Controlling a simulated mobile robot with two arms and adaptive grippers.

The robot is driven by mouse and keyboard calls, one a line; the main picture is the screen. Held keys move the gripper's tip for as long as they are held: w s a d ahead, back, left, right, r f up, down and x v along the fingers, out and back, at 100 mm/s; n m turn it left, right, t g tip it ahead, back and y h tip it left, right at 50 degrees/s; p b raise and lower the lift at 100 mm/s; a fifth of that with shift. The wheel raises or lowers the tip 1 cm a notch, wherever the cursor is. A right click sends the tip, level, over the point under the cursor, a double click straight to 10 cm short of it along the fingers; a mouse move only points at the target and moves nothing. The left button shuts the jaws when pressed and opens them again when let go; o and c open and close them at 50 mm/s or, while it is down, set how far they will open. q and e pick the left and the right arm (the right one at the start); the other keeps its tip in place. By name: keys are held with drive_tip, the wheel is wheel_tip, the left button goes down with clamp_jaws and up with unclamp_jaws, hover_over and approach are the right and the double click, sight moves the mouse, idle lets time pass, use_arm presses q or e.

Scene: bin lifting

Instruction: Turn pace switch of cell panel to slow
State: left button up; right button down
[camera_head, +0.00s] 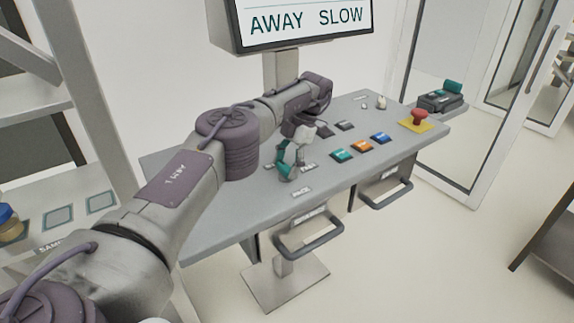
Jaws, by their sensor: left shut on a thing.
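The cell panel (232,217) is a grey sloped console in the middle of the view. Its PACE label (302,192) shows near the front edge. My left gripper (287,172), with teal fingertips, is down at the panel just behind this label. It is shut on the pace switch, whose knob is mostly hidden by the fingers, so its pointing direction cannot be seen. The screen (307,20) above the panel reads "AWAY SLOW". My right gripper is not in view.
Green (343,155), orange (362,146) and blue (380,137) buttons lie right of the gripper. A red mushroom button (419,117) stands on a yellow plate at the right end. Handles (308,236) stick out from the panel's front. A shelf is at left.

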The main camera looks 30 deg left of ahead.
sight(287, 165)
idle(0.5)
use_arm(q)
drive_tip(key=o, duration=1.1)
drive_tip(key=shift+o, duration=0.2)
drive_tip(key=shift+r, duration=0.1)
wheel_tip(287, 165, up, 10)
